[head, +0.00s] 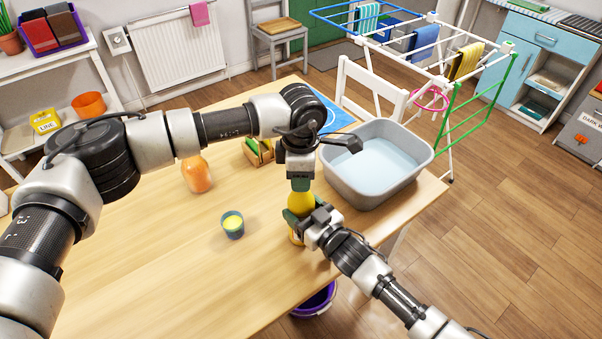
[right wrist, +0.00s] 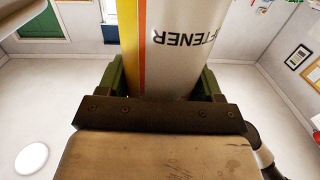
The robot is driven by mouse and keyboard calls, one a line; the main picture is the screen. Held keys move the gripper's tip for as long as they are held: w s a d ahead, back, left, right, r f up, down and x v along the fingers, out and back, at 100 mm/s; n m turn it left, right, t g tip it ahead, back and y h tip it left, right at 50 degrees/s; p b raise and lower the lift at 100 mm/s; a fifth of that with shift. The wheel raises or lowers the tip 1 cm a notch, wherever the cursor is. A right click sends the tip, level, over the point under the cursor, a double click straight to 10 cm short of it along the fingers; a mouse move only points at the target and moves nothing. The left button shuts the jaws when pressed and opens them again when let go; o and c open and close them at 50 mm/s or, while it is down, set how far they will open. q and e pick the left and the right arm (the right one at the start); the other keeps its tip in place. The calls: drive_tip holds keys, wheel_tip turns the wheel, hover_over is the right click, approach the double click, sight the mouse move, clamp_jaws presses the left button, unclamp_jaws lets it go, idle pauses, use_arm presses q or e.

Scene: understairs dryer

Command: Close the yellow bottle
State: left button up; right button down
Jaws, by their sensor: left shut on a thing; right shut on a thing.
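The yellow bottle (head: 301,203) stands upright near the right edge of the wooden table. My right gripper (head: 302,219) is shut around its body from the front right. In the right wrist view the bottle (right wrist: 178,48) fills the space between the green fingers, its white label reading "FTENER" upside down. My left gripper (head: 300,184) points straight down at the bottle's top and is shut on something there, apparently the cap. The cap is hidden by the fingers, so I cannot tell how it sits on the neck.
A grey basin (head: 376,166) of water stands right of the bottle. A small blue cup (head: 232,225) with yellow content is to the left. An orange bottle (head: 197,174) and a small wooden holder (head: 258,152) stand farther back. A purple bucket (head: 315,300) is below the table's front edge.

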use_arm(q)
drive_tip(key=m, duration=2)
drive_tip(key=shift+m, duration=0.4)
drive_tip(key=m, duration=0.6)
drive_tip(key=shift+m, duration=0.3)
drive_tip(key=o, duration=0.9)
drive_tip(key=shift+r, duration=2.2)
